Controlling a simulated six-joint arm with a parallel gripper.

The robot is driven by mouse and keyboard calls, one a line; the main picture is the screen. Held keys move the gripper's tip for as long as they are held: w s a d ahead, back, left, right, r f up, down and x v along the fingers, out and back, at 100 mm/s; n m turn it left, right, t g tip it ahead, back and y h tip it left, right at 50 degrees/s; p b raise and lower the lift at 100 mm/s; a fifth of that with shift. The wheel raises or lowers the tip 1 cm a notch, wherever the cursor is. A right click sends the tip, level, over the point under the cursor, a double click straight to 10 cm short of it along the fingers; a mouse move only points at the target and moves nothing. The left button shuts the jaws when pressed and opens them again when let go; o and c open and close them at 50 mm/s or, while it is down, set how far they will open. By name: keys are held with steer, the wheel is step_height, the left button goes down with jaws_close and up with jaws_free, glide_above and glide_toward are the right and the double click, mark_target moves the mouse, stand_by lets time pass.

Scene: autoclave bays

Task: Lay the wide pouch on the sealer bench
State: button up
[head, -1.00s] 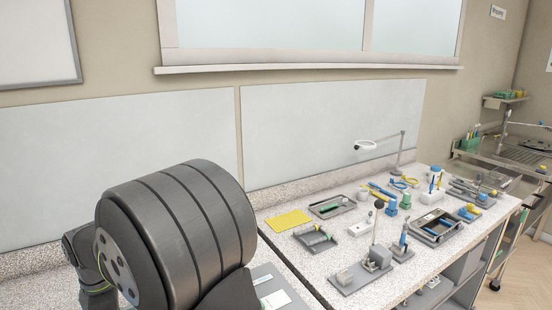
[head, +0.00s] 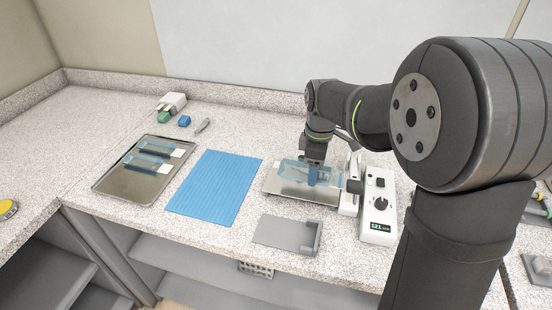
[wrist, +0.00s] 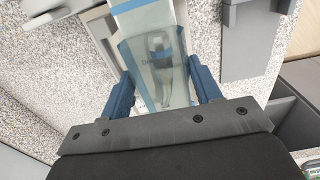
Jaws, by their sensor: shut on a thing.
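My gripper (head: 318,177) is shut on a clear pouch with a blue band (head: 294,171). The wrist view shows the pouch (wrist: 153,52) between the two blue fingers, with a metal instrument inside. In the head view the pouch is over the shiny metal plate (head: 288,190) beside the white sealer (head: 377,228), which I take as the sealer bench. Whether the pouch touches the plate I cannot tell. My fingers and wrist hide part of it.
A metal tray (head: 122,188) with more blue-banded pouches (head: 150,160) lies at the left. A blue ribbed mat (head: 215,187) lies beside it. A grey plate with an upright end (head: 285,234) lies in front. Small items and a white box (head: 173,102) stand behind.

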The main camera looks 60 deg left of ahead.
steer(key=shift+s+a+r+n, duration=0.2)
steer(key=shift+a+n, duration=0.3)
steer(key=shift+n, duration=0.2)
steer(key=s+a+r+n, duration=0.4)
steer(key=a+n, duration=0.5)
steer(key=n, duration=0.8)
glide_above(235, 175)
step_height(235, 175, down, 7)
steer(key=shift+f, duration=2.1)
steer(key=shift+f, duration=0.2)
steer(key=o, duration=1.5)
